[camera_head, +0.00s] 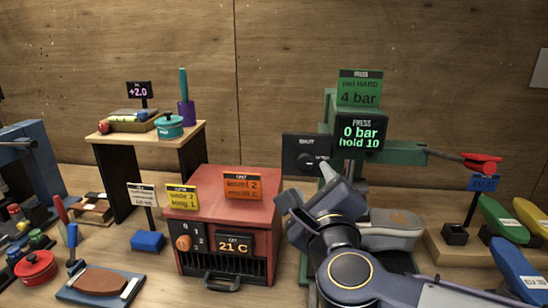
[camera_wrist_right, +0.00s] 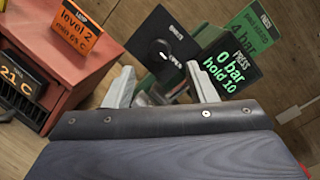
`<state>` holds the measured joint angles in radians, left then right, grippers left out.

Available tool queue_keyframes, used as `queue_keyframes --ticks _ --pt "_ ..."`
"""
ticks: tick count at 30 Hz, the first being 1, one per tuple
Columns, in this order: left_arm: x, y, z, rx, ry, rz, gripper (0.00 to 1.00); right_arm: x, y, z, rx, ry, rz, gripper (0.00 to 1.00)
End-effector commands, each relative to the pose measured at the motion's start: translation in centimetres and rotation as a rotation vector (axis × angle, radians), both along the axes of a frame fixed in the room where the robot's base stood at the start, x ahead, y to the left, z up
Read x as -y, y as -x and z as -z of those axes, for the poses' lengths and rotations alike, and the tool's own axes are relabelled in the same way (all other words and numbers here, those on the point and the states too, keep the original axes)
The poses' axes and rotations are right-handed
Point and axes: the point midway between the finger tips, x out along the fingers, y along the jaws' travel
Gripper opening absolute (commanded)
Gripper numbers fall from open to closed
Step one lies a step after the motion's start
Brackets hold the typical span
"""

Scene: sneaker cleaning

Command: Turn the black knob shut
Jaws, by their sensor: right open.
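The black knob (camera_head: 305,160) sits on a dark panel (camera_head: 293,143) at the left of the green press. My right gripper (camera_head: 304,190) is open and empty, just below and in front of the panel. In the right wrist view its two fingers (camera_wrist_right: 160,88) are spread apart below the knob, not touching it. My left gripper is not in view.
The green press (camera_head: 332,112) has a screen (camera_head: 361,133) reading 0 bar, hold 10. A grey shoe (camera_head: 390,238) lies below it, behind my right arm. A red heater box (camera_head: 222,207) stands close at left. A red-handled lever (camera_head: 481,160) projects at right.

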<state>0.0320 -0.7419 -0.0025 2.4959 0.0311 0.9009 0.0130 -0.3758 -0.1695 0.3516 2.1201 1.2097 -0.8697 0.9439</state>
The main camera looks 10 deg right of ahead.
Motion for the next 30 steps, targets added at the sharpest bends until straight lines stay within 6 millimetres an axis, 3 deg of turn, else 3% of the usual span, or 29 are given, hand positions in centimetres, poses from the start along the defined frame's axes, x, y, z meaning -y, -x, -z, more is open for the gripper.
queue_keyframes --ticks 5,18,30 --pt "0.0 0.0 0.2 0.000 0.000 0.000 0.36 0.2 -0.6 0.4 -0.014 -0.071 0.048 0.51" --pt "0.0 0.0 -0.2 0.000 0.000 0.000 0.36 1.1 -6.9 0.3 -0.013 -0.066 0.048 0.51" --pt "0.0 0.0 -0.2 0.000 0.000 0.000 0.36 1.3 -7.7 0.3 -0.011 -0.066 0.048 0.50"
